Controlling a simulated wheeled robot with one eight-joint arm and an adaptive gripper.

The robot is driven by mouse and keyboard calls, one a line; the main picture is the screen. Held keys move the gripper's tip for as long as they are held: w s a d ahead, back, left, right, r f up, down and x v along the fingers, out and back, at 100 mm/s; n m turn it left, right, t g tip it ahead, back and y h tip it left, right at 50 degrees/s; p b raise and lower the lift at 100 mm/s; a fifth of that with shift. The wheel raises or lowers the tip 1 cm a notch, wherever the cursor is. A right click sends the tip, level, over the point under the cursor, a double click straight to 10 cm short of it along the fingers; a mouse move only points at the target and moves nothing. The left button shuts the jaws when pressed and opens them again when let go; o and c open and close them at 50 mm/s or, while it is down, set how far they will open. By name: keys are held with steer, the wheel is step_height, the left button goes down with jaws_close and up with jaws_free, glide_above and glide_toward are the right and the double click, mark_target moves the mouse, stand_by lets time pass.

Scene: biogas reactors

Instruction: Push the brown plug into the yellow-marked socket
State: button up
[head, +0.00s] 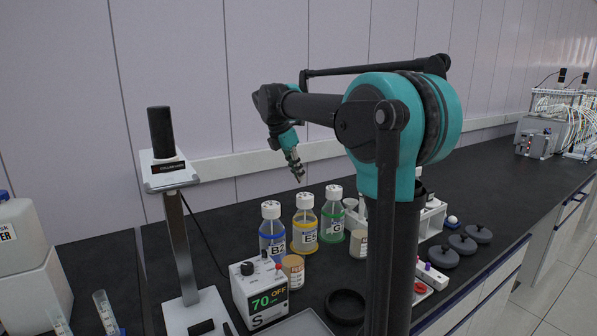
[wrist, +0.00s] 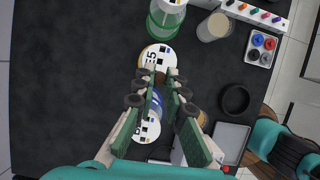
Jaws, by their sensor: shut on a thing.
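My gripper (head: 298,177) hangs tilted downward above the bottles in the head view. In the wrist view its green fingers (wrist: 160,79) close at the tips on a small brown thing, apparently the brown plug (wrist: 160,76), mostly hidden between them. A white strip (wrist: 262,12) with a row of coloured marks lies at the upper right of the wrist view, well apart from the fingers. It also shows in the head view (head: 433,278). I cannot tell which mark on it is yellow.
Bottles B2 (head: 271,232), E5 (head: 304,226) and G (head: 333,216) stand below the gripper. A small tray (wrist: 251,56) holds coloured round pieces. A display box (head: 262,292), a stand (head: 180,230) and a black ring (head: 345,306) are nearby. Dark bench (wrist: 70,80) is clear at left.

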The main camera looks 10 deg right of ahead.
mark_target(301, 196)
steer(key=shift+f, duration=1.8)
steer(key=shift+f, duration=1.15)
stand_by(2.5)
steer(key=o, duration=0.8)
steer(key=v, duration=1.2)
steer(key=shift+r, duration=0.1)
steer(key=shift+r, duration=2.85)
